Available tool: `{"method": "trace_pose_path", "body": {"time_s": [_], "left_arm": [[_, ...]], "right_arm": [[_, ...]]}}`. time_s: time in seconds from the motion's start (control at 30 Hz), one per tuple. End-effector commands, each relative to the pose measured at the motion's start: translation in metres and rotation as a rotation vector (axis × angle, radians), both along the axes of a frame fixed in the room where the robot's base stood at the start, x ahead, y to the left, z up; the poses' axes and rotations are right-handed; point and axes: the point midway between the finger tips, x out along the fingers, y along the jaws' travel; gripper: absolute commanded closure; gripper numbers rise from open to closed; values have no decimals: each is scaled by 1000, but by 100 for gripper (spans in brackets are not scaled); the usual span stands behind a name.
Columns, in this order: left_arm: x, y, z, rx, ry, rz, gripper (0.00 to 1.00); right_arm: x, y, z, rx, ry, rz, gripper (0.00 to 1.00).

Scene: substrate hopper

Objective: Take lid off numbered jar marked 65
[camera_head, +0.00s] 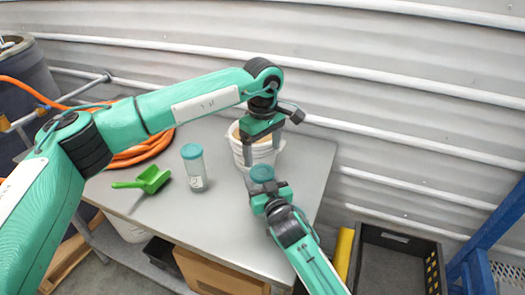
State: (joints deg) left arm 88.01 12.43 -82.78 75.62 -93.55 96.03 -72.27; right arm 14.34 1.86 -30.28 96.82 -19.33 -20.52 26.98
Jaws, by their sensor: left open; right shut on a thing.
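A clear jar with a teal lid (192,152) stands on the grey table; its white label (196,181) is too small to read. A second teal lid (262,173) shows at my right gripper (265,188), which is shut around the jar under that lid. That jar's body is mostly hidden, and I see no number on it. My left gripper (262,149) points down, open and empty, just above and behind this lid, with its fingers apart in front of a white bucket.
The white bucket (236,150) with brownish contents stands behind my grippers. A green scoop (150,180) lies left of the standing jar. An orange hose (150,148) coils at the table's back left. A dark crate (398,240) is on the right. The table (215,228) is bare in front.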

Motion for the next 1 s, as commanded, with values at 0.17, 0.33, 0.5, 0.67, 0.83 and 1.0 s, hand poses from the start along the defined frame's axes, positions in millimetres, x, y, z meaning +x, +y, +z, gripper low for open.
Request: {"method": "trace_pose_path", "body": {"time_s": [0.17,0.33,0.5,0.67,0.83,1.0], "left_arm": [[-1,1,-29,1,4,1,20],[0,0,-54,1,4,3,20],[0,0,-69,0,1,3,20],[0,0,-73,1,2,3,20],[0,0,-73,1,1,3,20],[0,0,-72,1,1,3,51]], "right_arm": [[0,0,-1,1,1,1,100],[0,0,0,1,1,1,100],[0,0,0,1,0,1,100],[0,0,0,1,0,1,100],[0,0,0,1,0,1,100],[0,1,0,1,0,1,100]]}}
